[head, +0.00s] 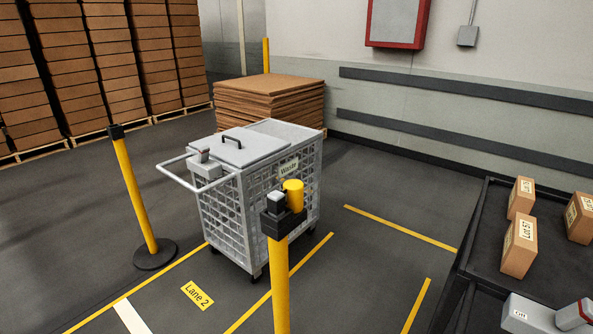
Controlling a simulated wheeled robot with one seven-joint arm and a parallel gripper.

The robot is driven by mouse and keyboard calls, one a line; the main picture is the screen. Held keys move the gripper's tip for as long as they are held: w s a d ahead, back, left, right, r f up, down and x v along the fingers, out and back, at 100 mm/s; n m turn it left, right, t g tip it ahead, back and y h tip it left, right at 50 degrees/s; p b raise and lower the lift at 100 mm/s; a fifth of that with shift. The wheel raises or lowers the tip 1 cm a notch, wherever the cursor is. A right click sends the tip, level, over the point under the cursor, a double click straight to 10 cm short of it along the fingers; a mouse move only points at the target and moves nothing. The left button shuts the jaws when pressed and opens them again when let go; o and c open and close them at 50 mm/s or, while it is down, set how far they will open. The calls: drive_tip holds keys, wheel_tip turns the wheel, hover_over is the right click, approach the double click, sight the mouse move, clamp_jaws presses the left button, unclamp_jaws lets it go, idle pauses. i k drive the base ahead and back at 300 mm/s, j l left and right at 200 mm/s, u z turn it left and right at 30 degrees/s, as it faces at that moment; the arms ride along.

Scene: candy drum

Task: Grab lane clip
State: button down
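Two yellow lane posts stand on the floor. The left post (136,195) has a black head and a round black base beside the cart. The nearer post (280,285) has a black head (282,222) carrying a small grey block (275,199) and a short yellow cylinder (293,194). One of these may be the lane clip; I cannot tell which. A floor label reading "Lane 2" (197,295) lies between the posts. My gripper is not in view.
A grey mesh cart (222,215) labelled "Waste", with lid and handle, stands behind the nearer post. A dark table (490,235) at right holds several cartons (519,247) and a grey box (530,318). Stacked cardboard (265,103) stands behind. Floor between cart and table is clear.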

sight(275, 199)
drive_tip(key=i+j+u, duration=0.1)
drive_tip(key=i+j, duration=0.2)
drive_tip(key=j, duration=0.35)
drive_tip(key=i+j+u, duration=0.15)
drive_tip(key=i+j, duration=0.2)
drive_tip(key=j, duration=0.3)
drive_tip(key=i+j+u, duration=0.1)
drive_tip(key=i+j, duration=0.25)
drive_tip(key=j, duration=0.2)
drive_tip(key=i+j+u, duration=0.15)
drive_tip(key=i+j, duration=0.25)
drive_tip(key=j, duration=0.15)
